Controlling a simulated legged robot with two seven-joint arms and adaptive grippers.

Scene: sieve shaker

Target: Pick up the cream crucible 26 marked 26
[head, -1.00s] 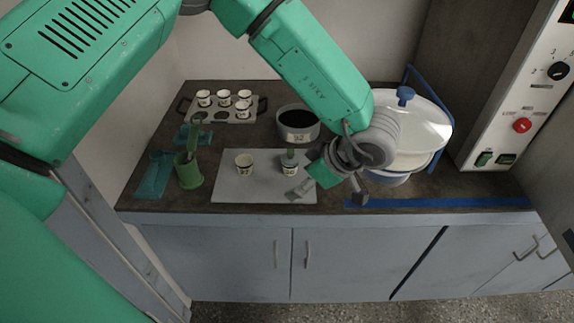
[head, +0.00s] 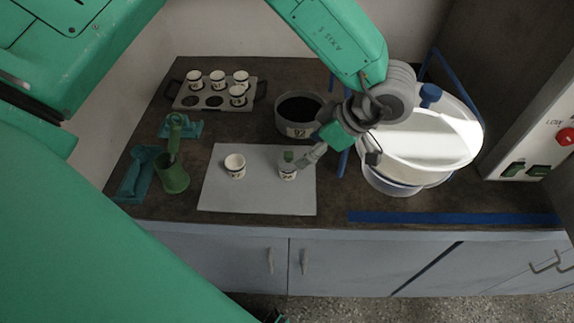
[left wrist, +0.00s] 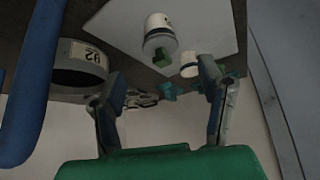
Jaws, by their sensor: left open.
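A cream crucible (head: 287,171) with a dark rim and a green knob on top stands upright on the grey mat (head: 250,200); its small label seems to read 26. In the left wrist view the crucible (left wrist: 159,24) shows beyond the fingers, between their directions. My left gripper (head: 340,160) is open and empty, just right of the crucible; one finger reaches close to it, and I cannot tell whether it touches. In the left wrist view the left gripper's fingers (left wrist: 160,98) are wide apart.
An open cream crucible (head: 235,168) stands left on the mat. A rack (head: 218,104) holds several crucibles. A green cup (head: 174,180) stands left. A large white lidded vessel (head: 425,140) stands close right of the gripper.

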